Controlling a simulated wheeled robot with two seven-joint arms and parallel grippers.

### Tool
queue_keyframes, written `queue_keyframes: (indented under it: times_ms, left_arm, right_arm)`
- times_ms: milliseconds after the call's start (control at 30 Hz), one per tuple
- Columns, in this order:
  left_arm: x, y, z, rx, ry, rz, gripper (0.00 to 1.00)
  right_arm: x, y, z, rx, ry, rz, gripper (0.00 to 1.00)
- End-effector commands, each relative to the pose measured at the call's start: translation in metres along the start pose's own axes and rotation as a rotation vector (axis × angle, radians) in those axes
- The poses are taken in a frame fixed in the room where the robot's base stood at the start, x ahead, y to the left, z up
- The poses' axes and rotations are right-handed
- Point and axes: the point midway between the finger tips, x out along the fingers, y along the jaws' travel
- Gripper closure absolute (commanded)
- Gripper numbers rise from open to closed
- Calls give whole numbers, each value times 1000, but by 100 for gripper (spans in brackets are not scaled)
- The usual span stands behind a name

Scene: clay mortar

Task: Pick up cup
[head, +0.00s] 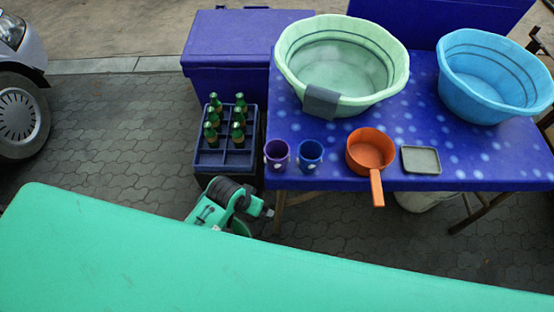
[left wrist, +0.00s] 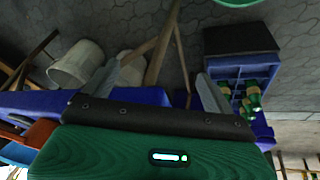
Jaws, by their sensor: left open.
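A purple cup (head: 277,155) and a blue cup (head: 309,156) stand upright side by side at the near left corner of the blue table (head: 450,165). My left gripper (head: 264,211) is below and just in front of the table's near left corner, apart from both cups. In the left wrist view its two fingers (left wrist: 160,85) are spread with nothing between them. I cannot make out the cups in that view. My right gripper is not in view.
An orange pan (head: 369,151), a grey tray (head: 421,160), a green basin (head: 341,65) and a light-blue basin (head: 490,75) are on the table. A blue crate (head: 240,160) with several green bottles stands left. A grey cloth (head: 321,101) hangs on the green basin.

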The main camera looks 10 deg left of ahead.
Motion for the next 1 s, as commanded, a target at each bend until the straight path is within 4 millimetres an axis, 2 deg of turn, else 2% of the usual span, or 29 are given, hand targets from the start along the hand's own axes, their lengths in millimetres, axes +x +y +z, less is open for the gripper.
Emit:
queue_keyframes:
  times_ms: [33, 200, 300, 633, 833, 1000]
  left_arm:
    - [-17, 7, -9, 15, 15, 11, 12]
    - [-76, 40, -40, 88, 39, 75, 12]
    - [-91, 56, -55, 131, 32, 109, 12]
    - [-112, 91, -104, 276, -40, 163, 12]
    - [-117, 93, -129, 337, -117, 139, 12]
    - [-124, 83, -152, 362, -189, 87, 12]
  right_arm:
    - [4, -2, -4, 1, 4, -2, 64]
    - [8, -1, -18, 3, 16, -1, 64]
    - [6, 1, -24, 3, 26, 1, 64]
    - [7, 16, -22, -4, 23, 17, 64]
    - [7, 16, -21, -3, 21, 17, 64]
    - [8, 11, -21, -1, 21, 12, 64]
